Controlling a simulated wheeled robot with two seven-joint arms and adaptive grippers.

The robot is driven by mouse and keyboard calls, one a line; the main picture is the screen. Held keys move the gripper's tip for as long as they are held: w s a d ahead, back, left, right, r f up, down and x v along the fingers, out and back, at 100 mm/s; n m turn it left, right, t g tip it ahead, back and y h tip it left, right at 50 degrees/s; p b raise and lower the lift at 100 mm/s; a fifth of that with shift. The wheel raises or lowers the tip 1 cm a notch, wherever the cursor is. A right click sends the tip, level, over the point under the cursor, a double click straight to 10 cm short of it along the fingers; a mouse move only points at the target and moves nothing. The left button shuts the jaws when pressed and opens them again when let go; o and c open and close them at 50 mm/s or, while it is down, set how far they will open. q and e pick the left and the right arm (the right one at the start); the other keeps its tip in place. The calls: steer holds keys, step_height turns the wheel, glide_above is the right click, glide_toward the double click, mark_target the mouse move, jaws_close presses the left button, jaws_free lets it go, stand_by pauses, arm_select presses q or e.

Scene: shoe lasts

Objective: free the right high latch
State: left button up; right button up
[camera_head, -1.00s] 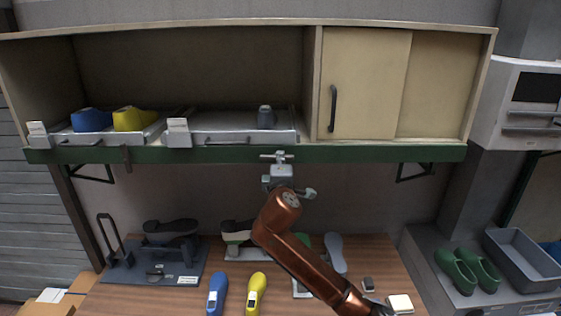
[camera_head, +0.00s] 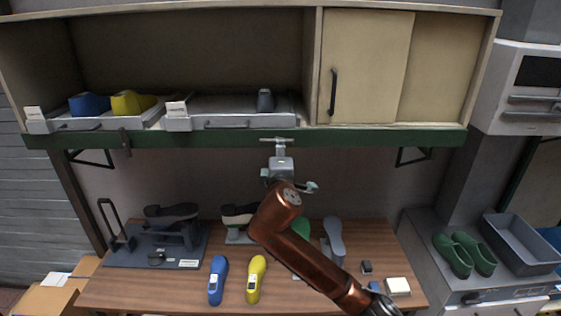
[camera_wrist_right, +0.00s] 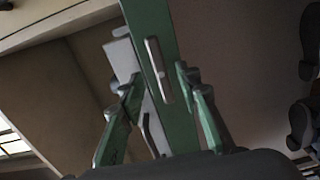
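The right high latch (camera_head: 278,140) is a pale bar on the green rail under the right tray (camera_head: 235,122). It lies along the rail, roughly level. In the right wrist view the latch (camera_wrist_right: 158,70) shows as a light grey bar on the green rail (camera_wrist_right: 150,20). My right gripper (camera_head: 282,165) is just below the latch. In the wrist view its green fingers are spread apart, one on each side of the rail and latch, with nothing held. Whether either finger touches the latch is not clear. My left gripper is not in view.
The left latch (camera_head: 125,142) is dark and upright on the rail. The left tray (camera_head: 95,122) holds blue and yellow lasts; the right one holds a grey piece. Brackets (camera_head: 413,156) hang under the shelf. The bench below (camera_head: 130,285) carries lasts, shoes and a stand.

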steer(key=s, duration=0.7)
